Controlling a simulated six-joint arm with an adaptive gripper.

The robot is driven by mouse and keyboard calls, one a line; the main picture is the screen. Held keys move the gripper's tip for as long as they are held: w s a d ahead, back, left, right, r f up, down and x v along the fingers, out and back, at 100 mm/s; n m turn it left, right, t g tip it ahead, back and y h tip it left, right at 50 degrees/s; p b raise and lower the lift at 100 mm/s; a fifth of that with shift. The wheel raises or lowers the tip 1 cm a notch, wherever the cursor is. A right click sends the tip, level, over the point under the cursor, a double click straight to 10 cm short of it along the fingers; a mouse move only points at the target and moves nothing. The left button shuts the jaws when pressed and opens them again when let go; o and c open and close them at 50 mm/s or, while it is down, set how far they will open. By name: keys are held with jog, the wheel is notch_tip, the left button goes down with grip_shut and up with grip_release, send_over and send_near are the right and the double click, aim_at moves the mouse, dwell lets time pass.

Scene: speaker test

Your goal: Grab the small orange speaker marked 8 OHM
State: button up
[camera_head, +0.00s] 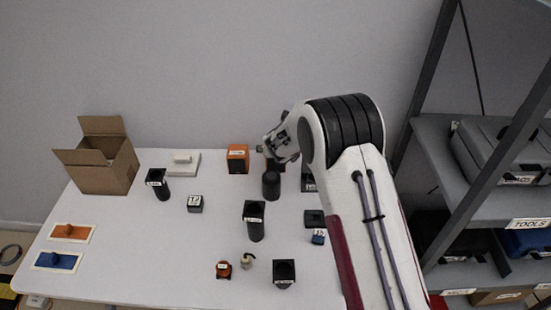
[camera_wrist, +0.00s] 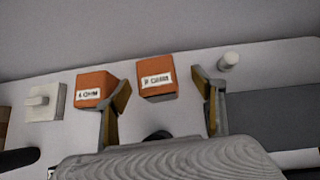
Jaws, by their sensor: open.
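Two orange box-shaped speakers with white labels stand side by side in the wrist view. The left one (camera_wrist: 94,85) reads roughly "4 OHM". The right one (camera_wrist: 155,70) has a longer label that I cannot read surely. My gripper (camera_wrist: 163,84) is open and empty; the right speaker shows ahead, between its two fingers, and the left one is partly behind the left finger. In the head view, my gripper (camera_head: 277,150) is at the table's back; one orange speaker (camera_head: 237,158) stands left of it, and the other is mostly hidden behind the gripper.
A black cylinder (camera_head: 271,184) stands just in front of my gripper. A white switch block (camera_head: 184,162) and an open cardboard box (camera_head: 100,160) are at the left. A shelf (camera_head: 455,155) is at the right.

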jog(key=shift+w+f, duration=0.1)
jog(key=shift+w+a+f, duration=0.2)
jog(key=shift+w+f, duration=0.15)
jog(key=shift+f, duration=0.2)
jog(key=shift+w+a+f, duration=0.2)
jog(key=shift+w+f, duration=0.1)
jog(key=shift+f, duration=0.25)
jog(key=shift+x, duration=1.15)
jog(key=c, duration=1.7)
jog(key=shift+w+a, duration=0.1)
